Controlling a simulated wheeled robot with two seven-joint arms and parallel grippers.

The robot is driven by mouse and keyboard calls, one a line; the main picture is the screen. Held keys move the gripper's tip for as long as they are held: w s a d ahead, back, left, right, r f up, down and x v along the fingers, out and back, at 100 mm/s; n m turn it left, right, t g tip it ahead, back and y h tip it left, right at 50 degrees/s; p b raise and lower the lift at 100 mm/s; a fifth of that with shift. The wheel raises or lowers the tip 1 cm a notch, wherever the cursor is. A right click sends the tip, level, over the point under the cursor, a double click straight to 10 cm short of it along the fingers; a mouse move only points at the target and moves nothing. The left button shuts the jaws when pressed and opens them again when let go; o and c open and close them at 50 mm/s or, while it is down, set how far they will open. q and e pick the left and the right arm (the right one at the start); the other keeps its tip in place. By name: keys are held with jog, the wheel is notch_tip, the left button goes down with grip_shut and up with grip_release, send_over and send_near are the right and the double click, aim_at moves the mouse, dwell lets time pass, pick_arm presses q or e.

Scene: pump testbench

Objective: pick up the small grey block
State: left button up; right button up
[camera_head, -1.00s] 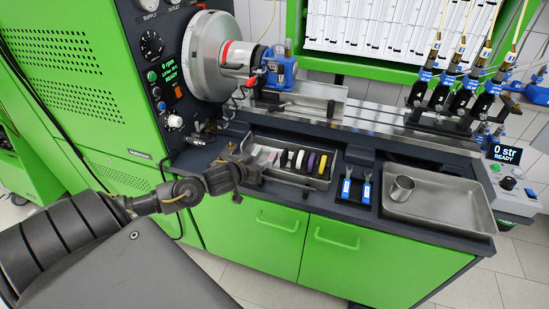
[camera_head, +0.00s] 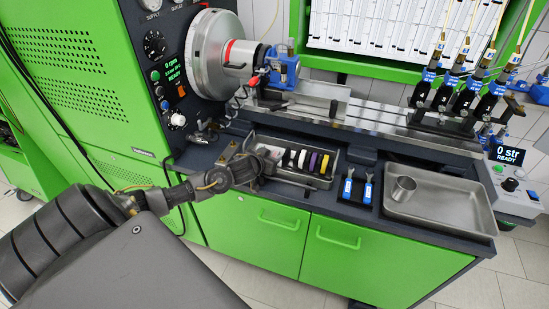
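The shallow metal tray (camera_head: 334,160) on the bench holds a row of small blocks, among them black, white, purple and yellow ones. A small pale grey block (camera_head: 275,155) appears near the left end of the row, partly hidden by my gripper and too small to make out clearly. My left gripper (camera_head: 250,165) is at the left end of the tray, over its front left corner. Its fingers are dark and seen end-on, so I cannot tell whether they are open or hold anything. My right gripper is out of view.
Right of the tray are two blue-handled tools (camera_head: 357,190) and a larger metal tray (camera_head: 447,207) with a metal cup (camera_head: 403,189). Behind stands the rail (camera_head: 385,122) with the blue pump fixture (camera_head: 284,70). The green machine cabinet (camera_head: 75,75) rises at the left.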

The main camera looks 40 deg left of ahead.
pick_arm(q)
grip_shut()
